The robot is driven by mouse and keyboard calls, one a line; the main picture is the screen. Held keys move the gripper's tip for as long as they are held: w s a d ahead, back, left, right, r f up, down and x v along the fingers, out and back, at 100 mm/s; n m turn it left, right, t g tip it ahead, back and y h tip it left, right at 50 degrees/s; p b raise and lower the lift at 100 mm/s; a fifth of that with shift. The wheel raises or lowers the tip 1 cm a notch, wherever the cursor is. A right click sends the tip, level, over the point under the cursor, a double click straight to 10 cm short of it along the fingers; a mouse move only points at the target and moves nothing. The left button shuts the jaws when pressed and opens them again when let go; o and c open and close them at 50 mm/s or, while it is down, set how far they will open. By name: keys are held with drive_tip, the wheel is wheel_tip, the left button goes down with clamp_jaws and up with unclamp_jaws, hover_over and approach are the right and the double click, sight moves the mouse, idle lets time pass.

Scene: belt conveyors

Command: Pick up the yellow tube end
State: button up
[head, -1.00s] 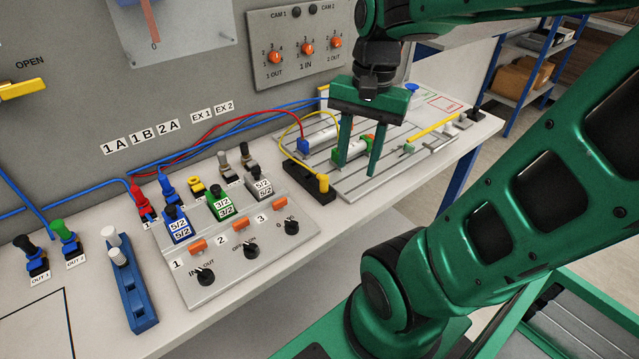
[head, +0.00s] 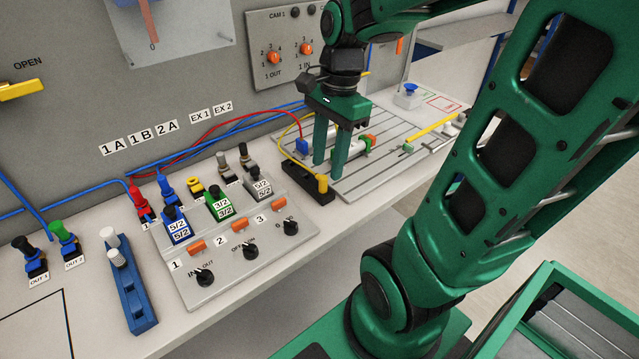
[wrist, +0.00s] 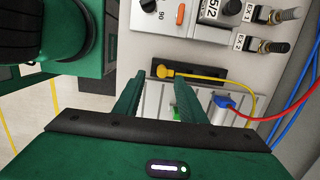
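The yellow tube end (head: 322,184) stands upright in a black holder block (head: 299,186) at the front left of the slotted plate, with its thin yellow tube arching up and back. My gripper (head: 329,171) points down just above and behind it in the head view, fingers apart and empty. In the wrist view the yellow tube end (wrist: 165,72) lies just beyond the fingertips of my gripper (wrist: 159,76), in the gap between them. Contact with it cannot be made out.
A blue connector (head: 302,146) with a red tube stands close to the left of the fingers. A white cylinder with orange and green ends (head: 352,146) lies behind them. The switch panel (head: 238,262) is at the front left. The slotted plate (head: 380,172) has free room to the right.

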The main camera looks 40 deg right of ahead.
sight(323, 177)
drive_tip(key=shift+w+a+f, duration=0.1)
drive_tip(key=shift+a+f, duration=0.05)
drive_tip(key=shift+f, duration=0.75)
drive_tip(key=shift+w+a+f, duration=0.1)
drive_tip(key=shift+a+f, duration=0.05)
drive_tip(key=shift+f, duration=0.7)
drive_tip(key=shift+w+a+f, duration=0.1)
drive_tip(key=shift+a+f, duration=0.05)
drive_tip(key=shift+f, duration=0.75)
drive_tip(key=shift+c, duration=0.6)
clamp_jaws()
